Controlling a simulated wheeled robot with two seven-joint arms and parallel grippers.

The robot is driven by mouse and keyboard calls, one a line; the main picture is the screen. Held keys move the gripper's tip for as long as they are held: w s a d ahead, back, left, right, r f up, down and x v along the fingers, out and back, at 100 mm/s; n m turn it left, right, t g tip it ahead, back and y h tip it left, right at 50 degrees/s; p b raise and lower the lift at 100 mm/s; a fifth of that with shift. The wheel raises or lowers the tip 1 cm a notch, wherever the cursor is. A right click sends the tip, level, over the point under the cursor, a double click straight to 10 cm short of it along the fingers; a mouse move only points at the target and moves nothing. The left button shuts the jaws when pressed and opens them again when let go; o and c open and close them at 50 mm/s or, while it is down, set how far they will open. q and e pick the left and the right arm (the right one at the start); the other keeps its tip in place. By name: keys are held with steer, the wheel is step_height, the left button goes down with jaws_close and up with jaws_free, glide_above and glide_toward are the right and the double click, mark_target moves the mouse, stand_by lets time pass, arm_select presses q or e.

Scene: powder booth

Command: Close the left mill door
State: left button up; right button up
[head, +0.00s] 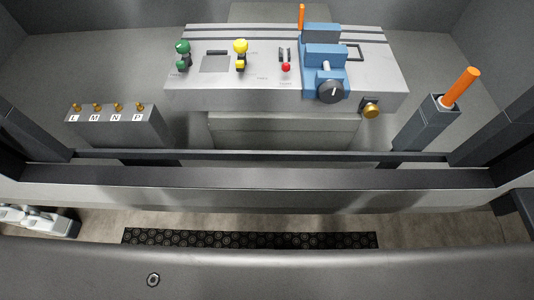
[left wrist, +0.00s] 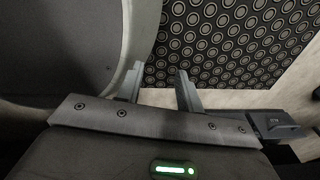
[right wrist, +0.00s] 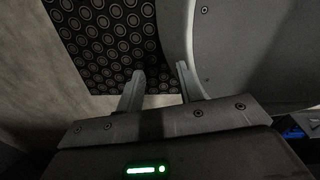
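The mill enclosure fills the head view, with its wide front opening uncovered above a grey sill (head: 260,178). A dark upright panel (head: 28,128) stands at the left end of the opening. I cannot tell whether it is the left mill door or the frame; no door handle is clearly visible. My left gripper (left wrist: 160,70) is open and empty in the left wrist view, pointing down over the floor. My right gripper (right wrist: 160,70) is open and empty in the right wrist view, also above the floor. Neither gripper touches the enclosure in these views.
Inside are a grey bed with colored knobs (head: 225,85), a blue vise (head: 325,60), a labelled block (head: 112,122) and a holder with an orange rod (head: 460,88). A black ring-patterned mat (head: 250,239) lies on the floor before the sill.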

arm_select(q)
steer(key=shift+s, duration=0.6)
arm_select(e)
steer(key=shift+w+d, duration=0.1)
steer(key=shift+w, duration=0.55)
